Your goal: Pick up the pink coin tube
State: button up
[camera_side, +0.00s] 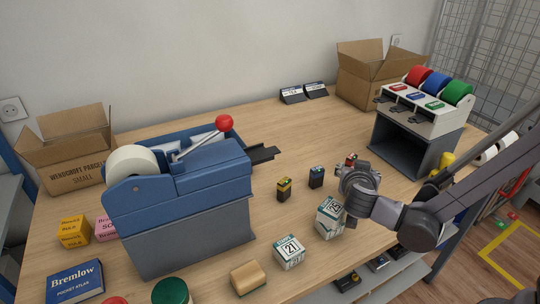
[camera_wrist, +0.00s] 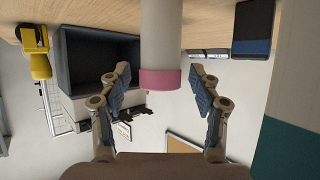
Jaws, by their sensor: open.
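The pink coin tube (camera_wrist: 161,79) shows in the wrist view as a pale cylinder with a pink end band. It stands against the wooden counter (camera_wrist: 203,22), which appears at the top of that view. My gripper (camera_side: 346,178) is open, with one finger on each side of the tube and a gap on both sides in the wrist view. In the side view my gripper is low over the counter, right of the small dark batteries, and I cannot make out the tube clearly there.
A white-and-green calendar box (camera_side: 331,217) stands close beside my gripper, with another (camera_side: 289,252) to its left. Small batteries (camera_side: 284,189) stand left of it. A grey tape-roll stand (camera_side: 414,146) is behind right. A blue dispenser (camera_side: 180,190) fills the left.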

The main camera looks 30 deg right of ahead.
jog(key=shift+c, duration=0.3)
grip_shut()
jog(key=shift+r, duration=0.1)
